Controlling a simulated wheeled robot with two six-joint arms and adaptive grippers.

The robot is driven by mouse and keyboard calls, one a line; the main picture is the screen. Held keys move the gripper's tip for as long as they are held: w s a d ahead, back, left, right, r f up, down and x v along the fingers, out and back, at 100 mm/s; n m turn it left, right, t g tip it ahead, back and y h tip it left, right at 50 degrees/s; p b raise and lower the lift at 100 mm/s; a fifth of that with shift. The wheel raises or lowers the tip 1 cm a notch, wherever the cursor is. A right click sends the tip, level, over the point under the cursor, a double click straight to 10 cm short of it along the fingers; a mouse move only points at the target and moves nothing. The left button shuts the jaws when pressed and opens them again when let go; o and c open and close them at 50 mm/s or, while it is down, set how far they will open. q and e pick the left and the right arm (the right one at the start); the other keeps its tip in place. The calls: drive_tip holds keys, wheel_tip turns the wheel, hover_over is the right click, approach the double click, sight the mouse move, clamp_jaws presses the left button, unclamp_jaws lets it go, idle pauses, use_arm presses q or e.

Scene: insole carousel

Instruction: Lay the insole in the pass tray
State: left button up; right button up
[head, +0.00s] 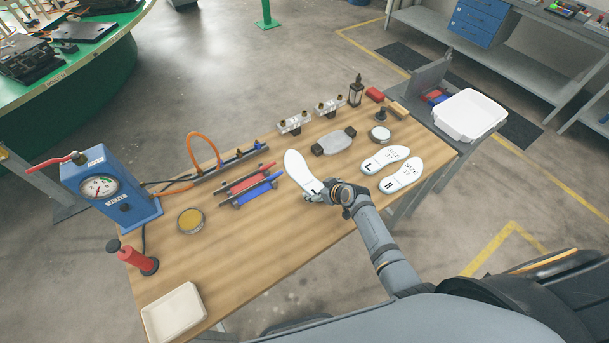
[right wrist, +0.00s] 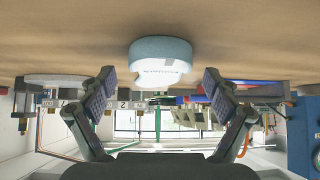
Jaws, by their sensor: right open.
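A white insole (head: 298,168) lies on the wooden bench (head: 260,235), near its middle. My right gripper (head: 320,192) is open at the near end of this insole and partly covers it. In the right wrist view, which is upside down, the insole (right wrist: 160,58) shows ahead between the two spread fingers (right wrist: 158,88), with a gap on each side. A white tray (head: 470,137) stands on a grey stand at the right, and another off-white tray (head: 174,314) is at the bench's near left corner. I cannot read which is the pass tray. My left gripper is not in view.
Two printed insole shapes marked L (head: 384,159) and R (head: 401,176) lie right of my gripper. A grey oval piece (head: 334,142), clear blocks (head: 294,123), and red and blue tools (head: 258,189) lie beyond and left. A blue gauge box (head: 112,187) stands far left. The front middle is clear.

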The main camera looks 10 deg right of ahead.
drive_tip(key=shift+w+a+f, duration=0.1)
drive_tip(key=shift+f, duration=0.05)
drive_tip(key=shift+c, duration=1)
drive_tip(key=c, duration=1.1)
